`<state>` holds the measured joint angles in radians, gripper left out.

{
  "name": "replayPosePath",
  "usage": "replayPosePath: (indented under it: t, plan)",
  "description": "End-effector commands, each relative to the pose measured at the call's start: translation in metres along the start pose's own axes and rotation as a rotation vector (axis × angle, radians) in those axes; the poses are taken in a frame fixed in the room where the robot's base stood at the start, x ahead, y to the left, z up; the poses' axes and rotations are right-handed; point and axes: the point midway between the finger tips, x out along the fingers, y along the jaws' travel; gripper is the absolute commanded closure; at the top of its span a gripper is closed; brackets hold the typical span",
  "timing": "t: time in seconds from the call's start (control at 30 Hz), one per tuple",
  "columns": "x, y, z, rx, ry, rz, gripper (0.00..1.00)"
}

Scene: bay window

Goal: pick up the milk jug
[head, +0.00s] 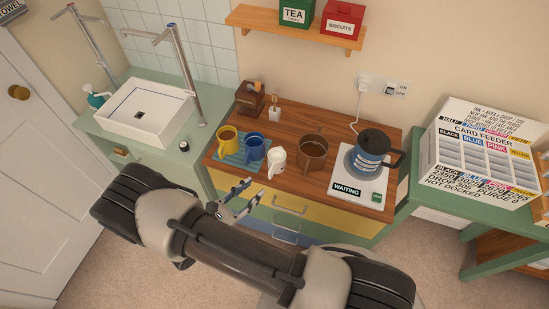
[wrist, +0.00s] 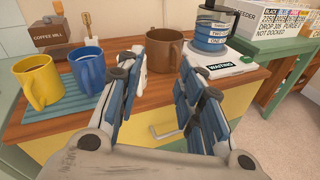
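The milk jug (head: 277,158) is a small white jug on the wooden top of the cabinet, between a blue mug and a larger brown vessel. In the wrist view only a sliver of the white jug (wrist: 142,57) shows; my left-hand finger hides most of it. My gripper (head: 247,200) is in front of the cabinet, below and to the left of the jug in the head view. In the wrist view my gripper (wrist: 165,95) has its fingers apart with nothing held between them. I see no contact with the jug.
A yellow mug (head: 228,138) and blue mug (head: 254,148) stand on a teal striped mat (head: 236,158) to the left. The brown vessel (head: 313,148) stands close on the right. A blue kettle (head: 368,152) is on a white base. A shelf (head: 300,28) hangs above.

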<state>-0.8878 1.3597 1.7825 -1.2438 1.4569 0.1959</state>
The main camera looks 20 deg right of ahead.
Motion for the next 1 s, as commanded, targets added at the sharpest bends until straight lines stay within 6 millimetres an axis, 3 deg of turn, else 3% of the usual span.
replayPosePath:
  t: [0.03,0.1,0.3,0.47,0.8,1.0]
  plan:
    - [-0.005,-0.007,-0.021,-0.056,-0.021,0.076,0.66]
    - [-0.009,-0.012,-0.043,-0.109,-0.042,0.169,0.66]
    - [-0.017,-0.026,-0.081,-0.196,-0.073,0.330,0.66]
    - [-0.009,-0.026,-0.088,-0.213,-0.080,0.361,0.66]
    - [0.060,-0.003,-0.086,-0.212,-0.078,0.354,0.66]
    - [0.089,0.010,-0.084,-0.212,-0.078,0.357,0.66]
